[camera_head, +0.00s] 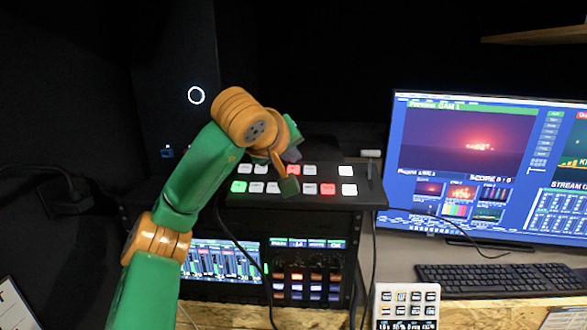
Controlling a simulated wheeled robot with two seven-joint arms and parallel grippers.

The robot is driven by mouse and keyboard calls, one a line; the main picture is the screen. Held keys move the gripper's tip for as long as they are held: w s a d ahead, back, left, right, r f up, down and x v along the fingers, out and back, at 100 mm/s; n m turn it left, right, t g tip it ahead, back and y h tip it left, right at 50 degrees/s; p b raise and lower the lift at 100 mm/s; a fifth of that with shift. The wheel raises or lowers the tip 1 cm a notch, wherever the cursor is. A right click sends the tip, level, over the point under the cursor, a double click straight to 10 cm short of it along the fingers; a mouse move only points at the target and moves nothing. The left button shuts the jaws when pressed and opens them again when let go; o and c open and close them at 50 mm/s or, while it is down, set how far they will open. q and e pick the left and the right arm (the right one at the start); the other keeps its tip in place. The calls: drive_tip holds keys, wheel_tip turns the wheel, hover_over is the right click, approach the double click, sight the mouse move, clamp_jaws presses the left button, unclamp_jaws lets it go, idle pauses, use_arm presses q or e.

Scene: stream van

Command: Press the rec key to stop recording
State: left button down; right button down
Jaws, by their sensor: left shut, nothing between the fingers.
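A black switcher panel (330,200) carries two rows of keys, mostly white, with a green key (239,187) at the left and red-lit keys (328,189) in both rows. The key labels are too small to read, so I cannot tell which is the rec key. My left gripper (289,186) is shut and empty, pointing down at the middle of the panel. My right gripper is not in view.
A monitor (480,165) with preview windows stands at the right, with a black keyboard (500,278) before it. A small white keypad (406,306) is at the front. Below the panel are a meter screen (222,260) and a lit control unit (305,272). Cables hang nearby.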

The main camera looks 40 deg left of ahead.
use_arm(q)
drive_tip(key=shift+f, duration=0.15)
drive_tip(key=shift+f, duration=0.3)
drive_tip(key=shift+w+a+f, duration=0.1)
drive_tip(key=shift+f, duration=0.3)
idle(0.7)
drive_tip(key=shift+r+p, duration=0.75)
drive_tip(key=shift+r, duration=0.1)
drive_tip(key=r+p, duration=0.3)
drive_tip(key=s+d+r+p, duration=0.1)
drive_tip(key=p, duration=0.1)
drive_tip(key=shift+s+r, duration=0.1)
drive_tip(key=shift+r, duration=0.3)
idle(0.4)
